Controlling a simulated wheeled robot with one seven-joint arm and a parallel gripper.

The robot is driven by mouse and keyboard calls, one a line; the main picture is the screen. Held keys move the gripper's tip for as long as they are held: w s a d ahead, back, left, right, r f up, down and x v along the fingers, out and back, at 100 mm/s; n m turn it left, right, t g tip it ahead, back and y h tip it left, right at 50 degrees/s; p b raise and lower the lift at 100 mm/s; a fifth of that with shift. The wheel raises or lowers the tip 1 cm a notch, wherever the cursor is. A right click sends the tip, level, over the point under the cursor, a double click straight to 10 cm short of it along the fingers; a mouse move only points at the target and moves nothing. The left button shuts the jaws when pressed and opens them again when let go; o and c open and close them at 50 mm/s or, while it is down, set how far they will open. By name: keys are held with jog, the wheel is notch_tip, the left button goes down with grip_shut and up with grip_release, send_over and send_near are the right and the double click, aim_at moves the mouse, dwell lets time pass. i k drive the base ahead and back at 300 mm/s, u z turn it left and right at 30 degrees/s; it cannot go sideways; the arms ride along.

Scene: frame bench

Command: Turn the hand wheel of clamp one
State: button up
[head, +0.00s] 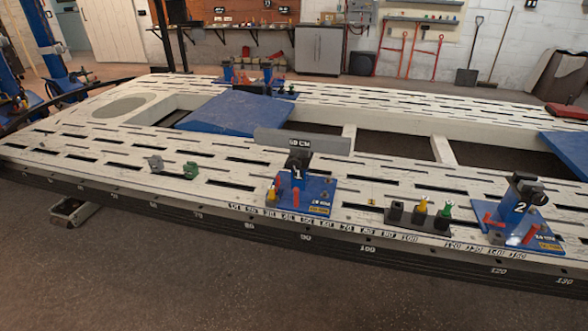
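Clamp one (298,180), marked with a white 1, stands upright on a blue base plate (318,189) on the white slotted frame bench. Its top is dark. A grey plate (330,143) with small lettering stands at its jaw. Red and yellow parts show low on its near left side. I cannot clearly make out which part is the hand wheel at this size. My gripper is not in view.
Clamp two (517,205), marked 2, stands to the right. Between the clamps is a black holder (417,217) with yellow and green pieces. Small grey and green blocks (191,170) lie to the left. The bench (215,185) has wide openings. Grey floor (200,290) in front is clear.

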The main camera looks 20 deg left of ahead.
aim_at(294, 164)
jog(key=k, duration=0.6)
jog(key=u, duration=0.6)
jog(key=i, duration=0.85)
jog(key=u, duration=0.4)
jog(key=i, duration=1.2)
jog(key=z, duration=0.35)
